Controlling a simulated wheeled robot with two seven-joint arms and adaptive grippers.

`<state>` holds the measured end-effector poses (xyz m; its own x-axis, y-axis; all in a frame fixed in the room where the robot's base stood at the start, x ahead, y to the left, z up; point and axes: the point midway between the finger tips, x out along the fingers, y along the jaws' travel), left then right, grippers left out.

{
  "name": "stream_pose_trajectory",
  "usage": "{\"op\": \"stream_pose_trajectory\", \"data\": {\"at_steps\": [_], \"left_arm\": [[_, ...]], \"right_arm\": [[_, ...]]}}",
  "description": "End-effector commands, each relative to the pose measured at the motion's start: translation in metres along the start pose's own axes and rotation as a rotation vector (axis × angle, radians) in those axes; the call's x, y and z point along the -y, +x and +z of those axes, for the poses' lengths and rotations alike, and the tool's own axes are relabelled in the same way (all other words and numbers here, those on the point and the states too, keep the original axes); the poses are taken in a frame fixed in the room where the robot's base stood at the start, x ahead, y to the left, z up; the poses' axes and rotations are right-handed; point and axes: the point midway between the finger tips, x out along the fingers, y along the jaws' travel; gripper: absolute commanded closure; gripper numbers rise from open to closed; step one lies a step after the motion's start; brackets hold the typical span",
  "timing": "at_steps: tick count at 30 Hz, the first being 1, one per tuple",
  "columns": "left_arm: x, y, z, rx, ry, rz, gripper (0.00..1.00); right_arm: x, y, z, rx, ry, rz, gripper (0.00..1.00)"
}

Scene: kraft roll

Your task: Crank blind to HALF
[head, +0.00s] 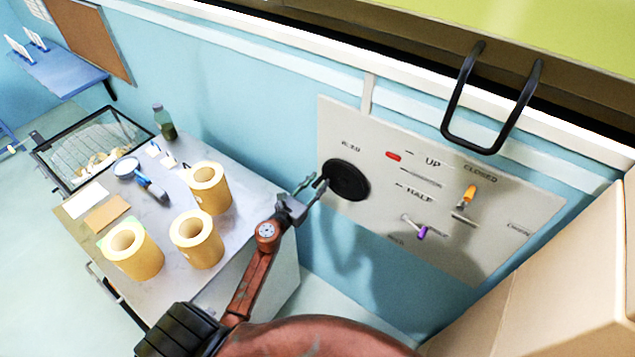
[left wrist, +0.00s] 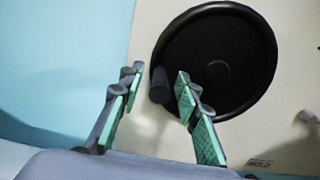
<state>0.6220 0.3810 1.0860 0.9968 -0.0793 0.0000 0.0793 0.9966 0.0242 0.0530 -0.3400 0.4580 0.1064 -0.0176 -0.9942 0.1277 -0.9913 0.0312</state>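The pale control panel (head: 385,215) on the blue wall carries a black round crank disc (head: 350,181), which fills much of the left wrist view (left wrist: 225,62). A dark knob (left wrist: 159,86) stands out from the disc's left edge. My left gripper (head: 314,185) is at that edge. In the left wrist view its green-padded fingers (left wrist: 156,88) are apart, with the knob between them and a gap visible on each side. A red marker (head: 393,156) is beside the UP mark, above the HALF mark (head: 418,193). My right gripper is not in view.
An orange-tipped lever (head: 468,196) and a purple-tipped lever (head: 421,232) are right of the disc. A black handle (head: 493,105) hangs above the panel. A cardboard box (head: 570,270) is at lower right. Kraft rolls (head: 197,240) stand on a table at left.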

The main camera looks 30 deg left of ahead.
Motion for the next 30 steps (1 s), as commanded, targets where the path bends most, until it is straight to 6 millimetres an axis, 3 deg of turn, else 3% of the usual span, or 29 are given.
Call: {"op": "stream_pose_trajectory", "data": {"at_steps": [7,20,30], "left_arm": [[0.0,0.0,0.0,0.0,0.0,0.001,0.7],[-0.001,0.0,0.0,0.0,0.0,0.001,0.99],[-0.001,0.0,0.0,0.0,0.0,0.001,1.0]], "right_arm": [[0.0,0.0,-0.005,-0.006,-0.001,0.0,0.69],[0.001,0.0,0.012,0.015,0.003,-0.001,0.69],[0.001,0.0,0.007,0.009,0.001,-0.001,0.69]]}}
